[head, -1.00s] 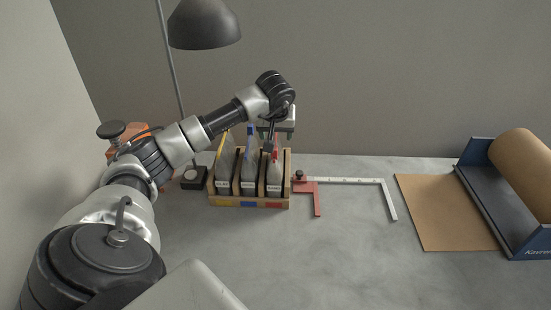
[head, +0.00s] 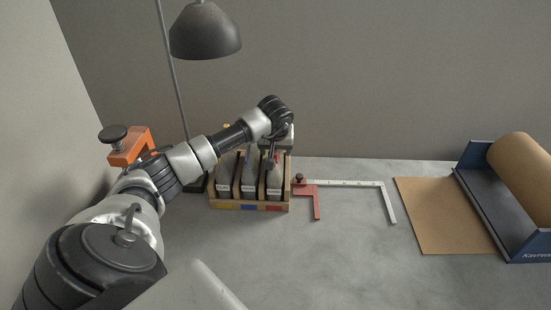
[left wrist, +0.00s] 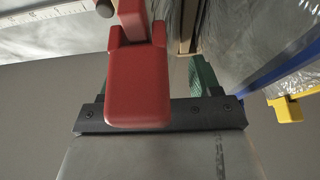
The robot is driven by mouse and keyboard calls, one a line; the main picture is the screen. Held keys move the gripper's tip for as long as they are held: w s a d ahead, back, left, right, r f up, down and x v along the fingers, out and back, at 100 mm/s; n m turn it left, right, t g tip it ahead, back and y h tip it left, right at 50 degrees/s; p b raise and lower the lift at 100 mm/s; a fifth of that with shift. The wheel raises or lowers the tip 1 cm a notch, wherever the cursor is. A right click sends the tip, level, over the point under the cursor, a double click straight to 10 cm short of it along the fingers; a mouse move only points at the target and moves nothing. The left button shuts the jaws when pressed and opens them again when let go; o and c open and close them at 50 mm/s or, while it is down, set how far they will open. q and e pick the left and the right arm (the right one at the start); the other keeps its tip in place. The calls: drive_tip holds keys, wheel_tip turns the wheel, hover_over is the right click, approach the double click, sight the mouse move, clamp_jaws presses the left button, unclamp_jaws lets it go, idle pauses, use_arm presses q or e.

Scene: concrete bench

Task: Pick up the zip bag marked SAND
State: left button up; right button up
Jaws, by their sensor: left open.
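A wooden rack (head: 222,204) on the bench holds three grey zip bags upright in separate slots: a left bag (head: 226,178), a middle bag (head: 249,178) and a right bag (head: 273,183). Their white labels are too small to read, so I cannot tell which is marked SAND. My left gripper (head: 272,158) is open, pointing down at the top of the right, red-topped bag. In the left wrist view a red tab (left wrist: 138,85) stands close in front of the gripper (left wrist: 160,85), with a green finger beside it. My right gripper is not in view.
A blue zip (left wrist: 285,65) and a yellow tab (left wrist: 287,108) are close beside the gripper.

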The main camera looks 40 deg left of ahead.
use_arm(q)
drive_tip(key=shift+f, duration=0.2)
drive_tip(key=shift+c, duration=0.3)
clamp_jaws()
drive_tip(key=shift+r, duration=0.1)
